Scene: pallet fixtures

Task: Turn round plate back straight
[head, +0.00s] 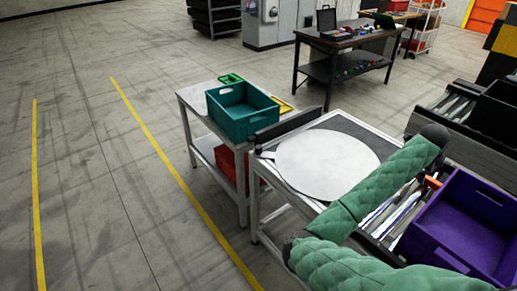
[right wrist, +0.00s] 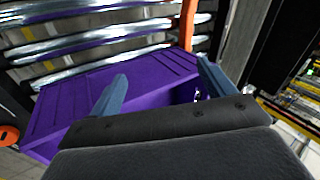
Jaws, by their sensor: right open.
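The round plate (head: 327,163) is a pale flat disc. It lies on the dark top of a metal-framed stand (head: 258,213) in the head view, with a small tab (head: 267,155) sticking out at its left edge. My green padded arm passes over the right side of the stand and hides part of it. My right gripper (right wrist: 162,72) shows in the right wrist view, its two blue fingers spread apart with nothing held, over or near a purple crate (right wrist: 70,115). The plate is not in that view. My left gripper is not in view.
The purple crate also shows in the head view (head: 468,225), beside roller rails. A teal crate (head: 241,112) sits on a side table left of the stand, with a red bin (head: 226,160) below. A dark workbench (head: 345,45) stands behind. The floor at left is clear.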

